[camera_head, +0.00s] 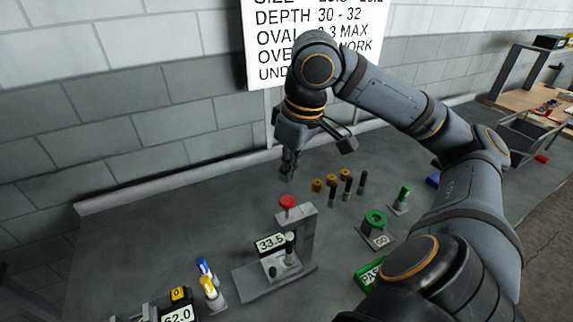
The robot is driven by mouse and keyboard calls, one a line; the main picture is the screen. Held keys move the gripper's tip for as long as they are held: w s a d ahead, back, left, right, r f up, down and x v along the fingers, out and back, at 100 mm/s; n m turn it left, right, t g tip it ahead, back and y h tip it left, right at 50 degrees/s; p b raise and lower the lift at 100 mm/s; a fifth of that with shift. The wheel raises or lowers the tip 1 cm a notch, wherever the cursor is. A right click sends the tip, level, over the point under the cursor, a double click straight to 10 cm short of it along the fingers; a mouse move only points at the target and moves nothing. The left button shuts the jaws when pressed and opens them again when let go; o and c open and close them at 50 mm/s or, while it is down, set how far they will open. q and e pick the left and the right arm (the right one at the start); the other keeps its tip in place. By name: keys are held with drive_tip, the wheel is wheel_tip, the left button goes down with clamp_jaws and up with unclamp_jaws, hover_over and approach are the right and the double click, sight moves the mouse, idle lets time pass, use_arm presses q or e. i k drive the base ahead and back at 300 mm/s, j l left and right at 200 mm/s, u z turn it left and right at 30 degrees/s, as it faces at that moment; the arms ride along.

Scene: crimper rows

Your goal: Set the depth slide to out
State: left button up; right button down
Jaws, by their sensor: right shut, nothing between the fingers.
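My right gripper (287,174) hangs down over the back of the grey bench, fingers shut and empty. It is behind a small grey stand (308,232) with a red knob (287,201) on top, and touches nothing that I can make out. The stand carries a display (270,243) reading 33.5 and an upright metal piece on its base plate. At the bottom left, a display (178,315) reading 62.0 is cut by the frame edge, with a yellow block (179,293) marked 0 above it. I cannot tell which part is the depth slide. My left gripper is out of view.
Several brass pieces (331,179) and dark pins (348,187) stand right of the gripper. A green-topped post (401,199), a green ring (376,217) and a green tray (367,276) are farther right. Blue- and yellow-topped pieces (208,286) stand front left. The bench's back left is clear.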

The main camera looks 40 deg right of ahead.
sight(281, 262)
drive_tip(key=k, duration=2)
